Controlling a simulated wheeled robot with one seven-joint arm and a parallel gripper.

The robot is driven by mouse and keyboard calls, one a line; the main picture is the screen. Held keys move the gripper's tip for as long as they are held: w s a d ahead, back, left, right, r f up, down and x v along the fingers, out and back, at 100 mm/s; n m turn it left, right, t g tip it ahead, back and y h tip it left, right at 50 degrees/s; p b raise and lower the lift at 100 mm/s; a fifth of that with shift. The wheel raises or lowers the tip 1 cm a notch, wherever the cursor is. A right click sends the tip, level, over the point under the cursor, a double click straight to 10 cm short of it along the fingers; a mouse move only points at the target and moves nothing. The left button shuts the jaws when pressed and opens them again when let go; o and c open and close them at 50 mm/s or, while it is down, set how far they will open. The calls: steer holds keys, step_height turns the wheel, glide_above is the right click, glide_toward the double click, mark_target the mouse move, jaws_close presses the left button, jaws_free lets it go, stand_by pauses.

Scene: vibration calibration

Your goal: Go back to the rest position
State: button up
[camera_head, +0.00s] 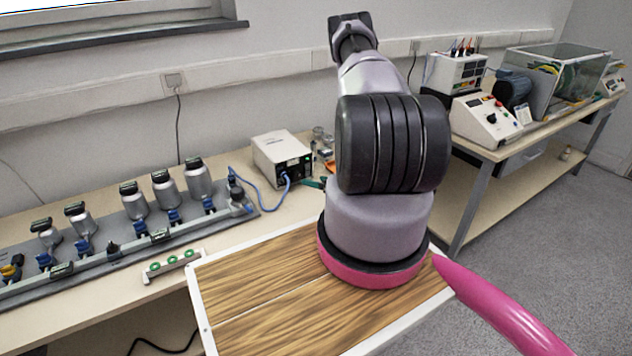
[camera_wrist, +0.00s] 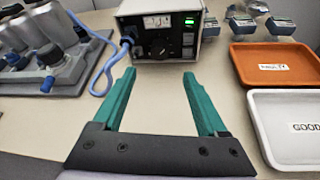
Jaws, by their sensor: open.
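My gripper (camera_wrist: 159,75) shows in the wrist view with its two green fingers apart and nothing between them. Bare table top lies between and under the fingers. Beyond the fingertips stands a white control box (camera_wrist: 160,28) with a dial and a lit green display; it also shows in the head view (camera_head: 282,157). In the head view my arm stands over the wooden board and hides most of my gripper; only a bit of green finger shows beside the control box.
In the wrist view an orange tray (camera_wrist: 238,55) and a white tray (camera_wrist: 254,110) marked GOOD lie at right, with several small devices behind. At left in the head view, a grey rack (camera_head: 75,283) holds several cylinders. A blue cable (camera_wrist: 92,88) runs from the control box.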

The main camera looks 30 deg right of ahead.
steer(key=w+a+r+n+g+y, duration=0.25)
steer(key=a+r+n+y, duration=0.45)
steer(key=r, duration=0.5)
steer(key=w+a+r+n+g+y, duration=0.1)
steer(key=w+a+r+n+y, duration=0.25)
steer(key=a+r, duration=0.65)
steer(key=s+a+r+n+g+h, duration=0.1)
steer(key=s+a+r+n+g, duration=0.2)
steer(key=s+r+n+g, duration=0.35)
steer(key=s+a+r+n+g+h, duration=0.2)
steer(key=s+a+r+n+g, duration=0.15)
steer(key=s+r+n, duration=0.55)
steer(key=s+d+r+n+t+h, duration=0.3)
steer(key=r+h, duration=0.1)
steer(key=r, duration=0.2)
steer(key=s+d+r+n+t+h, duration=0.3)
steer(key=s+r+t, duration=0.1)
steer(key=r, duration=0.2)
steer(key=shift+r+h, duration=0.35)
steer(key=shift+r, duration=0.05)
